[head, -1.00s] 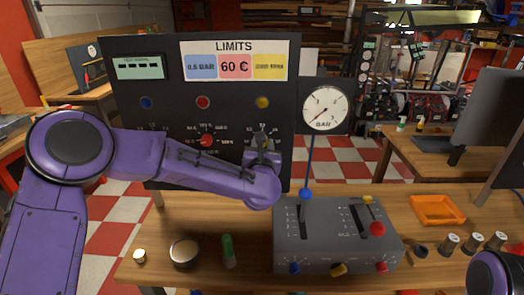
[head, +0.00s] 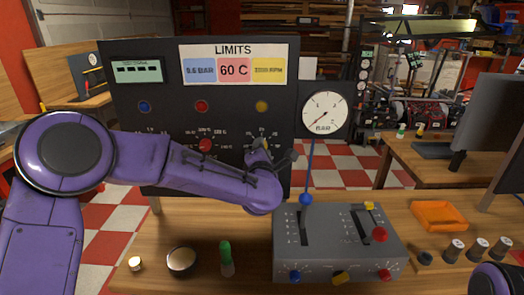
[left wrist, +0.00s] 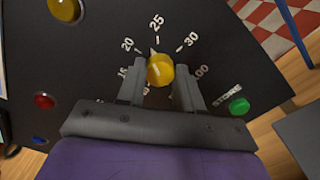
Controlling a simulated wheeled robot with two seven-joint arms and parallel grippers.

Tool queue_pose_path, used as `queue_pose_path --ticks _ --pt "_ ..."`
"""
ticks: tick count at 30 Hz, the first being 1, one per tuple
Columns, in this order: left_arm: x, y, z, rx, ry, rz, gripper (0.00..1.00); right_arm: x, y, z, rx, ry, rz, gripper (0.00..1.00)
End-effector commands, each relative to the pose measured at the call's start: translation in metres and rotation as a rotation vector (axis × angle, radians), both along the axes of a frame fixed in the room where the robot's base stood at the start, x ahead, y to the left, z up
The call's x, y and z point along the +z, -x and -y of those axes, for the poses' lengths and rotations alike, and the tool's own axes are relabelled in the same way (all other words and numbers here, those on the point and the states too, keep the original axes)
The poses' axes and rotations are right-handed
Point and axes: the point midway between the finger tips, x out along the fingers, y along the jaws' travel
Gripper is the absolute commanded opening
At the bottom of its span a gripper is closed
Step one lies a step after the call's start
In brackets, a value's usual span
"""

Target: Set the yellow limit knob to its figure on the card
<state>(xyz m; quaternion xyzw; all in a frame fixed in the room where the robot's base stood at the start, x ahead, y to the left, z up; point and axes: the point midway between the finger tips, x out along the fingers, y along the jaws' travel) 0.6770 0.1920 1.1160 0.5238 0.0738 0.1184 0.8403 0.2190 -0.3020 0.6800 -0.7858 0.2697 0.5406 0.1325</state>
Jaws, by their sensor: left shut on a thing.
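The yellow limit knob (left wrist: 160,70) is on the black panel (head: 125,100). In the left wrist view its pointer stands just left of the 25 mark, on the side of the 20. My left gripper (left wrist: 160,82) is shut on the knob, one finger on each side. In the head view my left gripper (head: 262,146) covers the knob and most of its scale. The LIMITS card (head: 233,64) has blue, pink and yellow fields. The pink field reads 60 C; the yellow field (head: 270,69) is too small to read surely. My right gripper is out of view.
A red knob (head: 205,145) is left of my gripper, and a gauge (head: 324,113) is to the right. A grey lever box (head: 325,262) stands on the bench below. A green button (left wrist: 239,105) is near my right finger in the wrist view.

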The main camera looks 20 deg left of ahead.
Motion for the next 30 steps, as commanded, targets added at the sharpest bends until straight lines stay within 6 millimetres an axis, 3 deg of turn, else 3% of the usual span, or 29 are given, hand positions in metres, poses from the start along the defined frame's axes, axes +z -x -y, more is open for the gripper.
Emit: queue_pose_path --ticks 30 --pt "-0.001 0.000 0.000 0.000 -0.911 -0.261 0.05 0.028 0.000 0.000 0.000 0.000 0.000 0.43"
